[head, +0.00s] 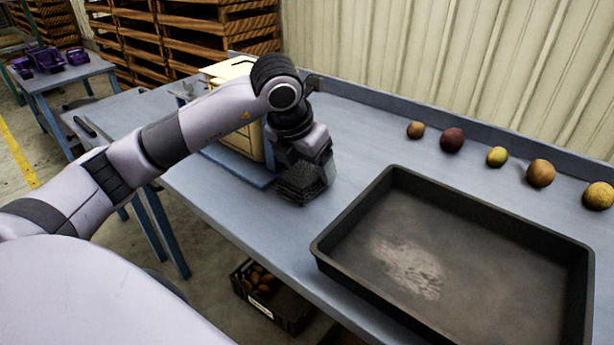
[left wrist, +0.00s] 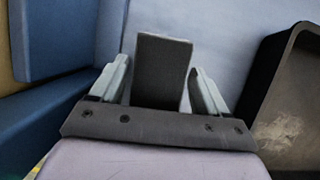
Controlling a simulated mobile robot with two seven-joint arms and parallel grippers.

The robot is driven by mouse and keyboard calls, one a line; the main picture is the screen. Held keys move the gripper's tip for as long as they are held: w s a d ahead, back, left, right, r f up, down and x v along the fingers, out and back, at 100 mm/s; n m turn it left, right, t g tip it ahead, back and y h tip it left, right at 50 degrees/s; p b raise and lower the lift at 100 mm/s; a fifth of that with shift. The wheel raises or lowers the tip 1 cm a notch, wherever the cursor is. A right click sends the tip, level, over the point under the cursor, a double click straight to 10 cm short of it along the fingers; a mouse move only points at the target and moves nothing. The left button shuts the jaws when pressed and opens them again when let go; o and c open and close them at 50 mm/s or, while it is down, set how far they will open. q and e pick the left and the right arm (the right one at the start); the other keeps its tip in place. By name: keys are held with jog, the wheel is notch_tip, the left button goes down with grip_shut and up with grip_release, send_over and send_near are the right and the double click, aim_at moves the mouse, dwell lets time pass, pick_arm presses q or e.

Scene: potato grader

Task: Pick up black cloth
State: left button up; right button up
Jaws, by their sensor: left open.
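The black cloth (left wrist: 162,72) shows in the left wrist view as a dark, flat rectangle between the two pale fingers of my left gripper (left wrist: 160,85). The fingers are apart, with a gap on each side of the cloth. In the head view the cloth (head: 296,190) is a small dark patch on the blue-grey table, just under my left gripper (head: 308,172), which points down at it and hides part of it. I cannot tell whether the fingers touch the table. My right gripper is not in view.
A large dark tray (head: 470,245) with a pale dusty patch stands on the table (head: 350,125) right of the cloth. A wooden box (head: 240,135) on a blue base is close to the left. Several potatoes (head: 452,139) lie along the back. A crate (head: 272,290) is below.

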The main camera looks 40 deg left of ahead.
pick_arm(q)
jog(key=shift+f+b, duration=0.25)
jog(key=shift+b, duration=0.05)
dwell(0.5)
jog(key=c, duration=0.6)
